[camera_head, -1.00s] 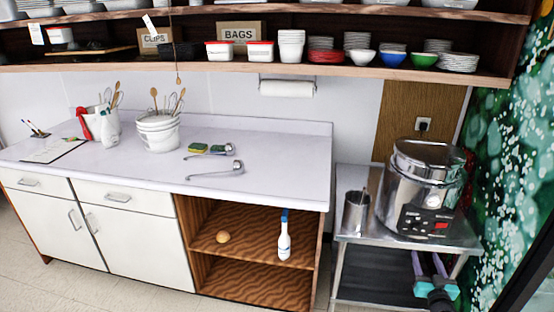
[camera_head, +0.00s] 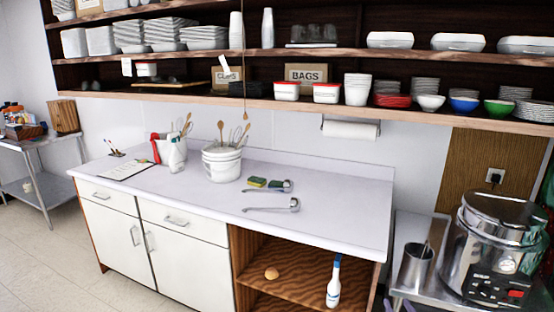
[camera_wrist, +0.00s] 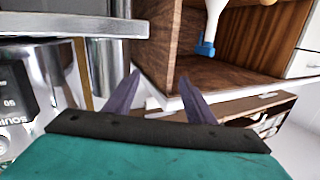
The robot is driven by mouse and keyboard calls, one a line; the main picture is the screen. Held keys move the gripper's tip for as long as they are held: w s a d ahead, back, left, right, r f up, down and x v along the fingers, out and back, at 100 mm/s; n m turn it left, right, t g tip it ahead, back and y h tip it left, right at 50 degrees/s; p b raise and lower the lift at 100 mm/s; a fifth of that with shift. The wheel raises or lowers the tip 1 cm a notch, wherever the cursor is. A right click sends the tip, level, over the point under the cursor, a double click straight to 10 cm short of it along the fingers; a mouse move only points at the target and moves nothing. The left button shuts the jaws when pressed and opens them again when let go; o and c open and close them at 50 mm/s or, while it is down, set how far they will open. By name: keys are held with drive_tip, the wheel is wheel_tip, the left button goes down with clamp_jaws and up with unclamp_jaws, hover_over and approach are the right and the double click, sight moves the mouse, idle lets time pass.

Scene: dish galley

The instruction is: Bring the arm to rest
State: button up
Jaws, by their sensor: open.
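My gripper (camera_wrist: 160,92) shows in the wrist view, with two purple fingers spread apart on a dark bar and a teal body. Nothing is between the fingers. The wrist view looks upside down. Past the fingers are the wooden open shelf (camera_wrist: 235,72) and a white bottle with a blue top (camera_wrist: 208,47).
A steel soup cooker (camera_head: 490,255) and a metal cup (camera_head: 416,268) stand on a metal stand at right. The cooker is close by in the wrist view (camera_wrist: 30,95). The counter (camera_head: 330,205) holds ladles and a white utensil bucket (camera_head: 221,165). Open floor (camera_head: 40,250) lies at left.

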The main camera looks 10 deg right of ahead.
drive_tip(key=w+a+f+g+y, duration=0.1)
drive_tip(key=w+a+f, duration=0.3)
drive_tip(key=a, duration=0.4)
drive_tip(key=w+a+f+g+y, duration=0.1)
drive_tip(key=w+a+f, duration=0.25)
drive_tip(key=a, duration=0.55)
drive_tip(key=s+a+f+n+g, duration=0.1)
drive_tip(key=s+a+f+g, duration=0.35)
drive_tip(key=a+f, duration=0.4)
drive_tip(key=s+a+f+g, duration=0.3)
drive_tip(key=s+a+f, duration=0.2)
drive_tip(key=a+f, duration=0.35)
drive_tip(key=s+a+f+n+g, duration=0.1)
drive_tip(key=s+g, duration=0.3)
drive_tip(key=s, duration=0.5)
drive_tip(key=s+a+f+n+g+y, duration=0.1)
drive_tip(key=s+a+g, duration=0.3)
drive_tip(key=s, duration=0.5)
drive_tip(key=s+a+f+g+y, duration=0.1)
drive_tip(key=s+g, duration=0.4)
drive_tip(key=s, duration=0.5)
drive_tip(key=shift+a+f+n, duration=0.2)
drive_tip(key=shift+a+n, duration=0.2)
drive_tip(key=shift+a, duration=0.3)
